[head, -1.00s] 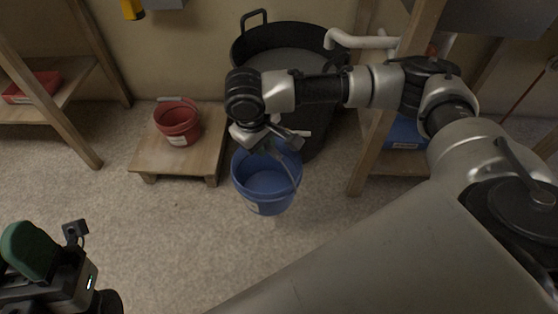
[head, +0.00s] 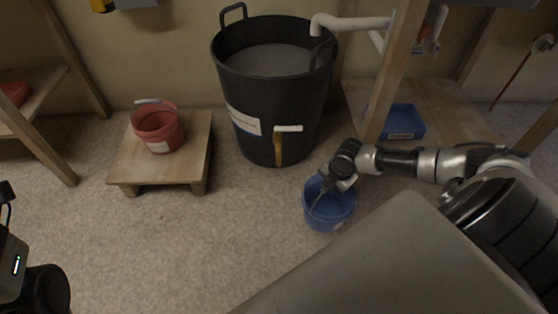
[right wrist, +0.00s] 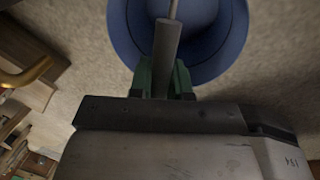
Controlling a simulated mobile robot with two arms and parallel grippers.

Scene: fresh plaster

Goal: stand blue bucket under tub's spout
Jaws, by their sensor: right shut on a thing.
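The blue bucket (head: 329,208) is in front and to the right of the tub, not below the spout. My right gripper (head: 337,184) is shut on its handle; whether its base touches the floor I cannot tell. In the right wrist view the green fingers (right wrist: 165,78) close on the grey handle grip (right wrist: 166,45), with the bucket (right wrist: 222,35) beyond. The black tub (head: 265,108) holds grey liquid. Its brass spout (head: 278,149), under a white lever (head: 288,128), points down low on its front. Only part of my left arm shows at the left edge; its fingers are not clear.
A red bucket (head: 158,129) stands on a low wooden platform (head: 128,166) left of the tub. A white pipe (head: 350,22) runs over the tub. Floor before the spout is clear.

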